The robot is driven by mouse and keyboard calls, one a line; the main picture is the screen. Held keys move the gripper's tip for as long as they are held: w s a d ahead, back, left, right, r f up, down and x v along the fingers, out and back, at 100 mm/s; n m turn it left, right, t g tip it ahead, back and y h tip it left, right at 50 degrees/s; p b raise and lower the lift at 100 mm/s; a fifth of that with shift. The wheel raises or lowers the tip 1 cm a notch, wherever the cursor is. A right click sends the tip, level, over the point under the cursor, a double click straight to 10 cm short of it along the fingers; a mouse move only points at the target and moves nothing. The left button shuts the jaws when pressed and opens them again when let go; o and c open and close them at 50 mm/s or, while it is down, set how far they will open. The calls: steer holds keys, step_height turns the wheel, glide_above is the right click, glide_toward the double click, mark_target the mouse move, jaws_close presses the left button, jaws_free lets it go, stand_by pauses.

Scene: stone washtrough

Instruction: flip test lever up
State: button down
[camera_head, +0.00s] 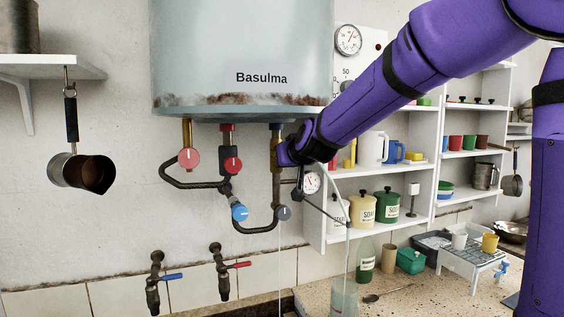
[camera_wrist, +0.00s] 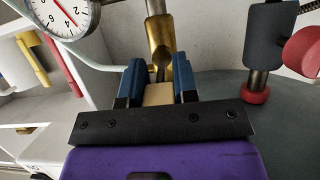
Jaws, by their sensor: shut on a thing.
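My gripper (camera_head: 283,152) is at the brass valve body on the right-hand pipe under the boiler. In the wrist view the two blue fingers of my gripper (camera_wrist: 160,80) are closed around the narrow part of the test lever (camera_wrist: 161,66), which juts from the brass fitting (camera_wrist: 157,32). The pale block between the fingers is the gripper's own palm. In the head view my gripper hides the lever, so its angle cannot be told there. The boiler (camera_head: 240,55) is pale, marked "Basulma", with a rusty lower rim.
Red knobs (camera_head: 189,158), a blue knob (camera_head: 239,212) and a grey knob (camera_head: 284,213) sit on nearby pipes. A pressure gauge (camera_head: 312,182) is close to the right of my gripper. White shelves (camera_head: 405,215) with jars and cups stand further right.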

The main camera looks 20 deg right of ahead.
steer(key=c, duration=0.9)
jaws_free()
steer(key=shift+v, duration=5.45)
steer(key=shift+r, duration=0.1)
